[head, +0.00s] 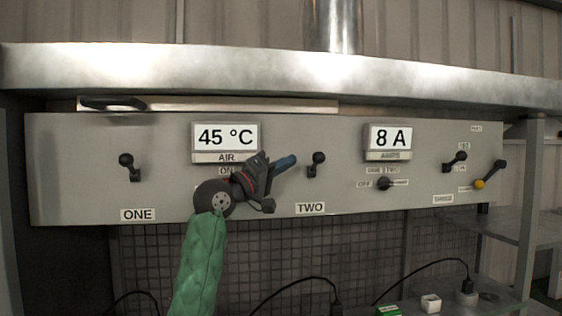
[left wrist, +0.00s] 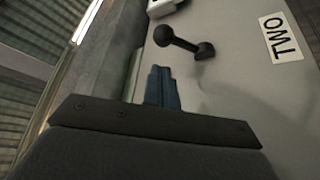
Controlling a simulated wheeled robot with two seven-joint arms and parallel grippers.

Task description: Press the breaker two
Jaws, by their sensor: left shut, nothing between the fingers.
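The breaker two lever (head: 316,164) is a black handle with a round knob, above the "TWO" label (head: 310,208) on the grey control panel (head: 70,180). Its knob is up in the head view. My left gripper (head: 292,160) is shut and empty, its blue fingertips just left of the lever's knob. In the left wrist view the fingertips (left wrist: 162,88) point toward the lever (left wrist: 184,42), with a small gap showing between them. The "TWO" label also shows there (left wrist: 279,37). My right gripper is not in view.
The breaker one lever (head: 127,166) is at the left of the panel. Displays read 45 °C (head: 226,136) and 8 A (head: 390,137). A rotary switch (head: 384,183) and more levers (head: 456,160) are to the right. A metal ledge (head: 280,75) overhangs the panel.

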